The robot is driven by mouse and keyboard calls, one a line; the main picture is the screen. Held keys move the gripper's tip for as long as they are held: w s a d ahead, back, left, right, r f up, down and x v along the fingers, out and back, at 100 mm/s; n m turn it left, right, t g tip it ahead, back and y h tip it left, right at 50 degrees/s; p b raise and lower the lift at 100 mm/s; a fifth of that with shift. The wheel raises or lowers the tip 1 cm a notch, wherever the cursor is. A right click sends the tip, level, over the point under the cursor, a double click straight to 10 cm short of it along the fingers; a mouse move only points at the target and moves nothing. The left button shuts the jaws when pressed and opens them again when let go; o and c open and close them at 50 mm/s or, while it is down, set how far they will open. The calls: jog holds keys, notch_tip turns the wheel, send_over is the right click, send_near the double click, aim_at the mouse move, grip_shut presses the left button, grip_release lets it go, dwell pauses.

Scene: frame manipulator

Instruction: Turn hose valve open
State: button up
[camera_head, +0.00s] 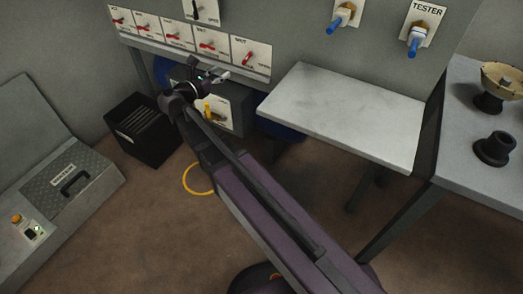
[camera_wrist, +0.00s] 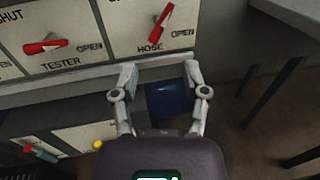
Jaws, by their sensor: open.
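The hose valve is a red lever (camera_wrist: 161,22) on a white plate lettered HOSE, with OPEN at its right. The lever stands steeply slanted, its upper end leaning right. In the head view the hose valve (camera_head: 248,58) is the rightmost of a row of red-levered plates on the wall. My gripper (camera_wrist: 160,72) is open and empty, its two fingers spread just below the hose plate and apart from the lever. In the head view my gripper (camera_head: 218,75) is in front of the panel's lower edge, left of the hose lever.
The tester valve (camera_wrist: 45,46) sits left of the hose valve, its red lever nearly level. A ledge (camera_wrist: 80,78) runs under the plates. A light table (camera_head: 345,115) stands to the right and a black bin (camera_head: 150,130) to the left on the floor.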

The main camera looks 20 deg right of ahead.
jog(key=s+d+f+m+g+y+b, duration=0.2)
jog(key=f+m+b, duration=0.3)
jog(key=f, duration=0.4)
jog(key=s+d+f+m+g+y+b, duration=0.3)
jog(key=s+d+f+m+b, duration=0.1)
jog(key=f, duration=0.6)
jog(key=s+d+f+m+g+y+b, duration=0.2)
jog(key=s+d+f+m+b, duration=0.2)
jog(key=f, duration=0.6)
jog(key=shift+s+d+m+g+y+b, duration=0.35)
jog(key=shift+s+m+b, duration=0.25)
jog(key=shift+m+b, duration=0.25)
